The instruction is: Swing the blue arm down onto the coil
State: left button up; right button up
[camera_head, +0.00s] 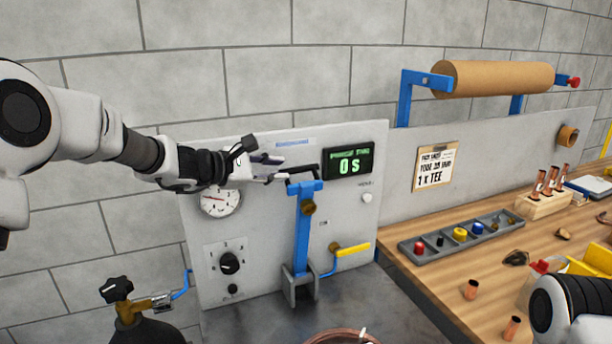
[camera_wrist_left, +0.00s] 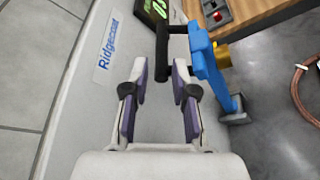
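The blue arm (camera_head: 302,232) stands upright on a grey bracket in front of the grey panel. A black handle bar (camera_head: 303,171) crosses its top. The copper coil (camera_head: 343,336) lies on the dark bench at the bottom edge, partly cut off. My left gripper (camera_head: 276,167) is at the top of the blue arm, just left of the handle. In the left wrist view the fingers (camera_wrist_left: 157,88) are open, with the black handle (camera_wrist_left: 162,54) just ahead, between the tips or slightly beyond. The blue arm (camera_wrist_left: 208,62) and coil (camera_wrist_left: 306,88) are to the right.
A gauge (camera_head: 220,200), a knob (camera_head: 229,262) and a green display (camera_head: 348,163) are on the panel. A yellow-handled valve (camera_head: 350,250) is right of the blue arm. A gas bottle (camera_head: 142,326) stands lower left. A wooden bench (camera_head: 450,275) with fittings is at right.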

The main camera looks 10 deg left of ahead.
aim_at(290, 170)
pick_arm(q)
jog(key=p+x, duration=0.2)
jog(key=x, duration=0.4)
jog(key=shift+w+d+f+p, duration=0.1)
jog(key=shift+w+d+p, duration=0.1)
jog(key=shift+d+p, duration=0.15)
jog(key=shift+w+f, duration=0.1)
jog(key=shift+w, duration=0.05)
jog(key=shift+s, duration=0.2)
grip_shut()
